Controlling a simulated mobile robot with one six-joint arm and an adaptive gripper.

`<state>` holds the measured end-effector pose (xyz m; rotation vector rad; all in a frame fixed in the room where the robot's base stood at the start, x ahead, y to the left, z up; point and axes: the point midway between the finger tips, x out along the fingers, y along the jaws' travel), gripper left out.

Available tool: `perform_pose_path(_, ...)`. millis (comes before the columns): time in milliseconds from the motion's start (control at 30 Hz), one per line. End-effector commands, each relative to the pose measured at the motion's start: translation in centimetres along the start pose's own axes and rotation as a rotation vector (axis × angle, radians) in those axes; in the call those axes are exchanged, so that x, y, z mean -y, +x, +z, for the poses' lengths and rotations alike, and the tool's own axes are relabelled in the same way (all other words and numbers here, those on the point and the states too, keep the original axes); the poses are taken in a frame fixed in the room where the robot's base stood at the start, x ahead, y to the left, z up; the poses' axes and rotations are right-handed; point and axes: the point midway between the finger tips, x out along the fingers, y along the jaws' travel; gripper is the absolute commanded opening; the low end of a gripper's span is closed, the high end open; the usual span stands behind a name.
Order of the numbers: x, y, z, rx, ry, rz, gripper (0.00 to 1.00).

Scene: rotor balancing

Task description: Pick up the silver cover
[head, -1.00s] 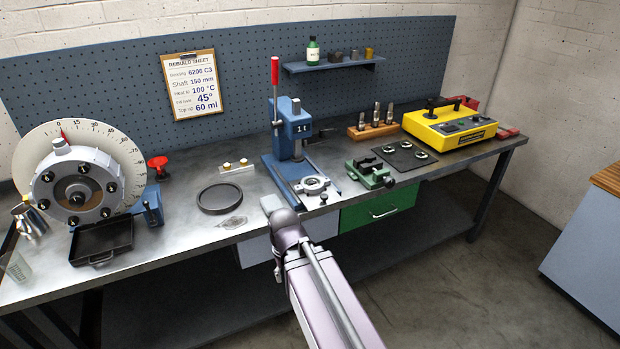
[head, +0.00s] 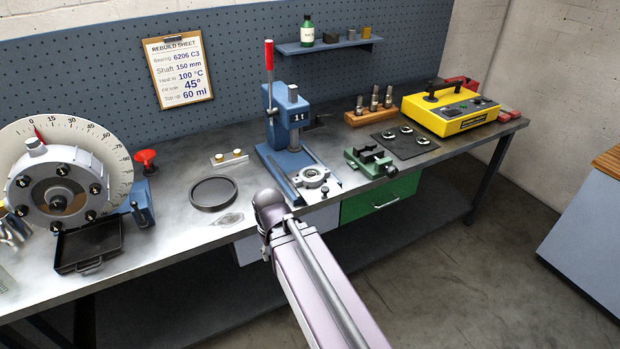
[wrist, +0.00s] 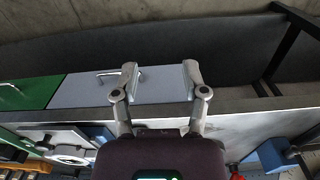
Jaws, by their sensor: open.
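The thing most like a silver cover is the round silver housing (head: 55,190) with dark bolts, upright before the white dial at the bench's left. A smaller silver flanged piece (head: 313,176) lies at the foot of the blue press; I cannot tell for certain which is the cover. The flanged piece also shows in the wrist view (wrist: 72,155). My gripper (wrist: 160,80) is open and empty, with its fingers apart over the bench's front edge and the grey drawer front. In the head view, my arm ends near the front edge, well right of the large housing.
A black tray (head: 88,246) sits in front of the large housing. A dark ring (head: 213,207) lies mid-bench, left of the blue press (head: 287,125). A green vise (head: 371,160) and yellow case (head: 452,112) stand to the right.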

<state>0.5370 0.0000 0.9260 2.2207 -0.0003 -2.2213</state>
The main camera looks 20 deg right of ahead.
Motion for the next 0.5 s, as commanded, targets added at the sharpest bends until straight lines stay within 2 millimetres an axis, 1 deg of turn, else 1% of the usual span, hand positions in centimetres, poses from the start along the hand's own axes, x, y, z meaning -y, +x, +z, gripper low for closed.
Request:
perform_pose_path(33,0.0,0.0,0.0,0.0,0.0,0.0,0.57)
perform_pose_path(67,0.0,0.0,0.0,0.0,0.0,0.0,0.6)
perform_pose_path(100,0.0,0.0,0.0,0.0,0.0,0.0,0.72)
perform_pose_path(133,0.0,0.0,0.0,0.0,-0.002,0.001,0.81)
perform_pose_path(167,0.0,0.0,-0.1,0.0,-0.004,0.003,0.83)
perform_pose_path(333,-0.4,0.3,-1.1,0.006,-0.06,0.041,0.83)
perform_pose_path(367,-1.5,0.4,-1.4,0.008,-0.085,0.054,0.83)
perform_pose_path(400,-2.1,0.5,-1.9,0.012,-0.116,0.076,0.83)
perform_pose_path(500,-3.0,0.8,-3.6,0.029,-0.217,0.147,0.83)
